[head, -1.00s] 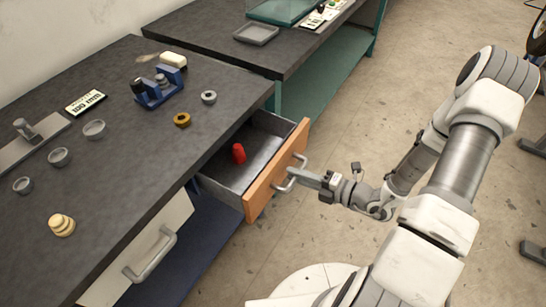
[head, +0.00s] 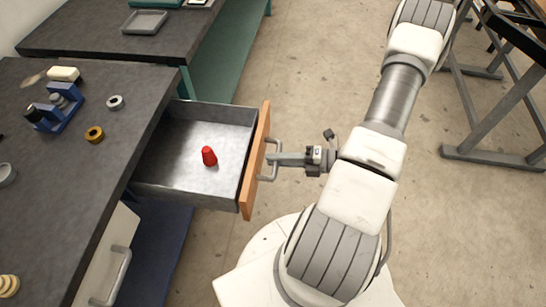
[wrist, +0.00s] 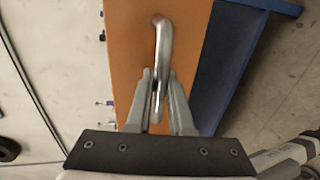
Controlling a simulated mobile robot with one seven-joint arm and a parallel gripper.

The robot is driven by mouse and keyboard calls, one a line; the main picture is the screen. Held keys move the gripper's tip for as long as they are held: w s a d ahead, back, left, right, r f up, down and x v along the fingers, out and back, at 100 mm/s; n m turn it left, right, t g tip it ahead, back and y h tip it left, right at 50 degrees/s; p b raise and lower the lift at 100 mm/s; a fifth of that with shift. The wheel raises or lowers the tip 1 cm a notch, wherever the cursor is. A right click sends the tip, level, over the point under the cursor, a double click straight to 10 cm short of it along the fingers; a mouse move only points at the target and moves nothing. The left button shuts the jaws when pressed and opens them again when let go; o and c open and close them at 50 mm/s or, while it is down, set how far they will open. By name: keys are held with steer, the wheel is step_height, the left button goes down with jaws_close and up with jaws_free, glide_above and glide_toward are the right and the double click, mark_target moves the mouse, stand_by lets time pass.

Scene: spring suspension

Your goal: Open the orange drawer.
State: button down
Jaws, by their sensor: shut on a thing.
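The orange drawer (head: 256,160) stands well out from under the dark workbench, with its grey metal inside showing. A red tapered object (head: 209,156) sits upright in it. My gripper (head: 277,160) is at the drawer's front, shut on the metal bar handle (head: 269,146). In the wrist view, the two fingers (wrist: 160,102) lie on either side of the curved handle (wrist: 160,45), against the orange front (wrist: 125,50).
A white-fronted drawer (head: 100,262) with its own handle is shut at lower left. The workbench top (head: 60,185) holds a blue holder (head: 55,110) and several rings. Open concrete floor lies to the right, with a dark metal frame (head: 500,140) beyond.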

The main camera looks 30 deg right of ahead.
steer(key=c, duration=0.8)
jaws_free()
steer(key=p+v, duration=0.1)
steer(key=v, duration=1.6)
steer(key=shift+d, duration=0.25)
